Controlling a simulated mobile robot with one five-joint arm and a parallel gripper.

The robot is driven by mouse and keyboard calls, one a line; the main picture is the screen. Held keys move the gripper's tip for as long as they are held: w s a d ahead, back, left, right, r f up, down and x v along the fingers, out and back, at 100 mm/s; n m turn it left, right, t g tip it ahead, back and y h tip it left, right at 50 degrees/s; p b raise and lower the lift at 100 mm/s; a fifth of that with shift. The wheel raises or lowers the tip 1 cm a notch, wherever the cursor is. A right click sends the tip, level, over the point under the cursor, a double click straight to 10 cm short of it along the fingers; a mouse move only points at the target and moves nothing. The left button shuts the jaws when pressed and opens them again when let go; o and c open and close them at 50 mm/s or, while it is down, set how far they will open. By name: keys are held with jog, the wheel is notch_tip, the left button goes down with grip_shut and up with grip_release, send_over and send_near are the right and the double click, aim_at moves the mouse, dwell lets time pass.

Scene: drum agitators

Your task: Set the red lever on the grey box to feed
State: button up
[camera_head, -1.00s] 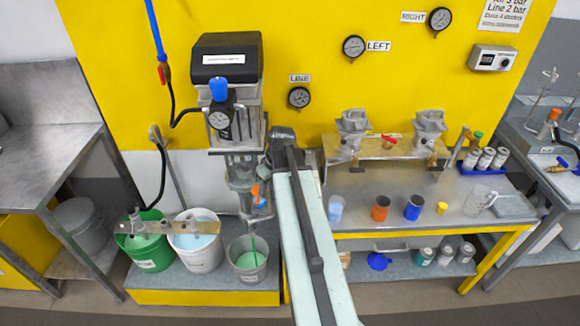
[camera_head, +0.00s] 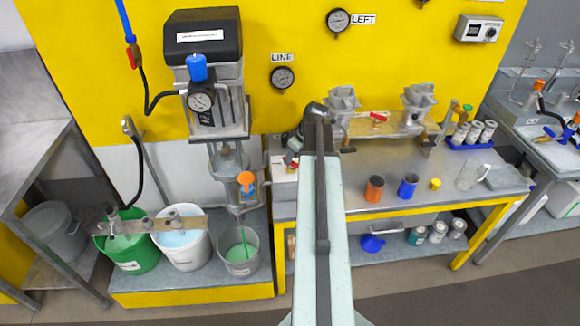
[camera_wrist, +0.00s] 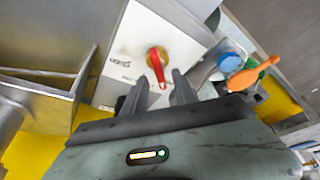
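In the wrist view the box (camera_wrist: 128,50) has a pale face with small dark lettering too blurred to read surely. A red lever (camera_wrist: 159,70) sits on a yellow round hub on this face, its handle pointing down in the picture. My gripper (camera_wrist: 159,84) has its two dark fingers apart, one on each side of the lever's lower end. I cannot tell whether a finger touches the lever. In the head view my arm hides most of the gripper and the lever; part of the pale box (camera_head: 283,174) shows left of the arm.
A metal housing (camera_wrist: 45,45) is at left. In the head view another red lever (camera_head: 378,118) sits between two grey funnels. Cups (camera_head: 374,188) stand on the bench to the right.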

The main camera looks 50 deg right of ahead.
jog(key=shift+x, duration=0.85)
jog(key=shift+s+r, duration=0.1)
grip_shut()
